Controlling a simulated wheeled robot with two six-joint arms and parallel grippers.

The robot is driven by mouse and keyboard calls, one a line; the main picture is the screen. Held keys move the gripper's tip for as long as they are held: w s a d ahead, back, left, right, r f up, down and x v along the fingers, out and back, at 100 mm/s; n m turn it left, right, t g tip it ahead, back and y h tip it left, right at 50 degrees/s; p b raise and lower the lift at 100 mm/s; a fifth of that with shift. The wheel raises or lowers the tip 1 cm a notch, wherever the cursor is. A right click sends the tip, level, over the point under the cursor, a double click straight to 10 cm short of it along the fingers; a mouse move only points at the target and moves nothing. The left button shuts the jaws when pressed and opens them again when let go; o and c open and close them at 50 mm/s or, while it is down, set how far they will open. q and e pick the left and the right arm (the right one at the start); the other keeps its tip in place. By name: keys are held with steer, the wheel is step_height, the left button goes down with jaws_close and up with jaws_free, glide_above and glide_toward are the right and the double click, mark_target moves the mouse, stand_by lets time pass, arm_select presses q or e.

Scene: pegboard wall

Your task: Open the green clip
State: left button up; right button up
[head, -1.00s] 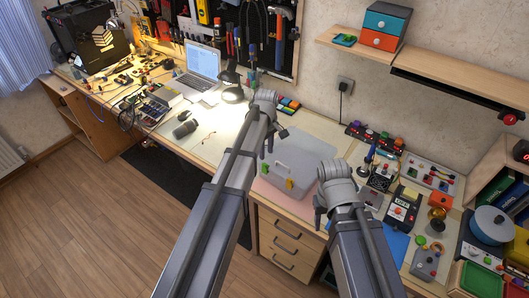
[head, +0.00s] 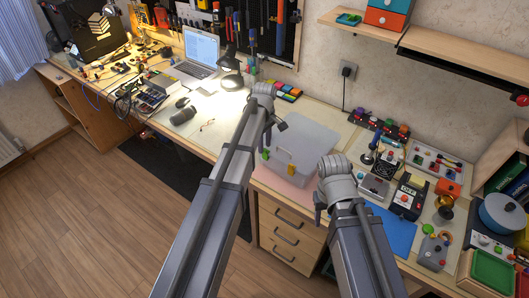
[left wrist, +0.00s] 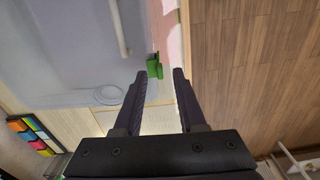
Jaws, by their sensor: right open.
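A translucent grey box with a lid (head: 304,134) stands on the workbench, with a green clip (head: 265,154) and a yellow clip (head: 291,170) on its near side. My left gripper (head: 270,133) hangs by the box's left end, near the green clip. In the left wrist view its two fingers (left wrist: 160,73) are apart and empty. The green clip (left wrist: 154,66) shows just beyond the fingertips, nearer the left finger; I cannot tell if they touch. My right gripper (head: 320,212) is open in front of the bench edge, right of the box.
A laptop (head: 201,50) and a lit lamp (head: 231,80) stand behind left. Coloured blocks (head: 286,90) lie behind the box. Several devices and a blue mat (head: 393,232) crowd the right side. Drawers (head: 288,238) are below the box.

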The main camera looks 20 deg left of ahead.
arm_select(q)
steer(key=shift+f, duration=0.65)
steer(key=shift+r, duration=0.1)
jaws_close()
